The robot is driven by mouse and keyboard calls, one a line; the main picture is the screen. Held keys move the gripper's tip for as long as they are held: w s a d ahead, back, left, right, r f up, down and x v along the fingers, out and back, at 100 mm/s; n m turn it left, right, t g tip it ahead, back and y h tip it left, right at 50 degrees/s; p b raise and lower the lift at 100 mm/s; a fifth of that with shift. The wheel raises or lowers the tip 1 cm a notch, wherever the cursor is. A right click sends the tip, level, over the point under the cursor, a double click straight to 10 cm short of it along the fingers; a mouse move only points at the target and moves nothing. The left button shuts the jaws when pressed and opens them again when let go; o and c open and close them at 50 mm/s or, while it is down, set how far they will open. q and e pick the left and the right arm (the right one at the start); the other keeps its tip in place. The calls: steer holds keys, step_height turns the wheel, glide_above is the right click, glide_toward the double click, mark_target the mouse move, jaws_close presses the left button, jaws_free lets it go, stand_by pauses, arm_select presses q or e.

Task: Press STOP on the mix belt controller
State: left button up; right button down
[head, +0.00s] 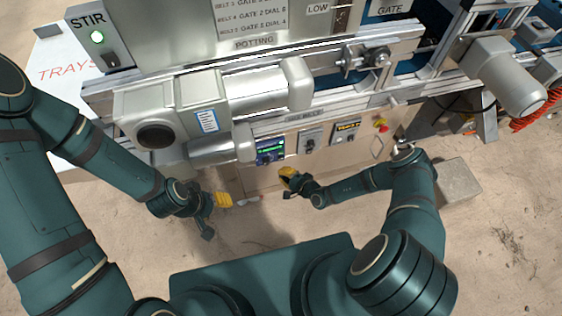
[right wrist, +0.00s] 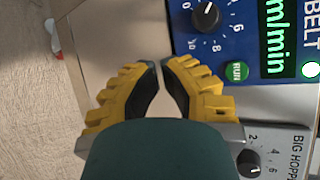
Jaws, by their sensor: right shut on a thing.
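A blue belt controller (head: 265,157) sits on the beige front panel, left of the other small boxes. In the right wrist view, its blue face (right wrist: 207,44) shows a black dial (right wrist: 205,15), a green RUN button (right wrist: 237,71), a lit green display reading m/min and a pale lamp (right wrist: 311,69). A STOP button cannot be made out. My right gripper (head: 286,180), with yellow fingers, is just below and right of the controller, apart from its buttons. Its fingertips (right wrist: 160,66) are drawn together; what they hold cannot be made out. My left gripper (head: 217,215) hangs lower left, fingers spread, empty.
A grey BIG HOPPER box (right wrist: 289,145) with a dial adjoins the controller. Further right are another display box (head: 346,131) and a red stop knob (head: 381,124). Silver motor housings (head: 257,88) overhang the panel. A grey block (head: 458,181) stands on the floor.

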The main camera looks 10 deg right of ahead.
steer(key=shift+w+r, duration=0.1)
steer(key=shift+w, duration=1.1)
stand_by(0.6)
steer(key=shift+w, duration=0.65)
stand_by(0.9)
steer(key=shift+s, duration=0.1)
steer(key=shift+s+p, duration=0.65)
steer(key=shift+p, duration=0.15)
